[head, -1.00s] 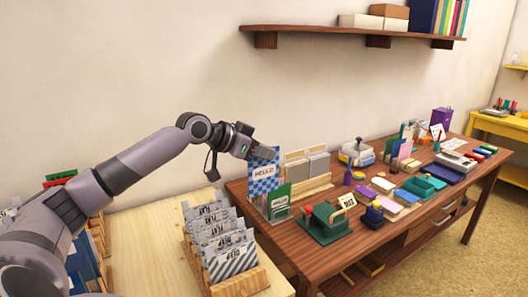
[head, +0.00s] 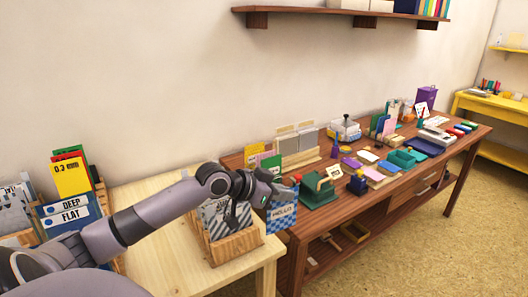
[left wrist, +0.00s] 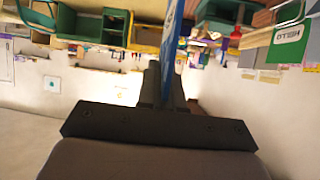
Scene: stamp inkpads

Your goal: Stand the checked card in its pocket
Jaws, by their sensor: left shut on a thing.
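The checked card (head: 281,217), blue and white with a HELLO label, hangs upright from my left gripper (head: 284,189). The gripper is shut on its upper part. The card is just right of a wooden rack (head: 238,248) of grey striped cards, near the pale table's right end. My gripper and forearm partly hide the rack's cards, and which pocket is free cannot be told. In the left wrist view the card (left wrist: 172,42) shows nearly edge-on between the fingers (left wrist: 166,88). My right gripper is out of view.
The pale table (head: 180,258) has bare wood left of the rack. A second rack with blue DEEP and FLAT cards (head: 68,212) stands at left. The brown table (head: 235,162) at right holds cards, a green stamp block (head: 320,192) and several inkpads.

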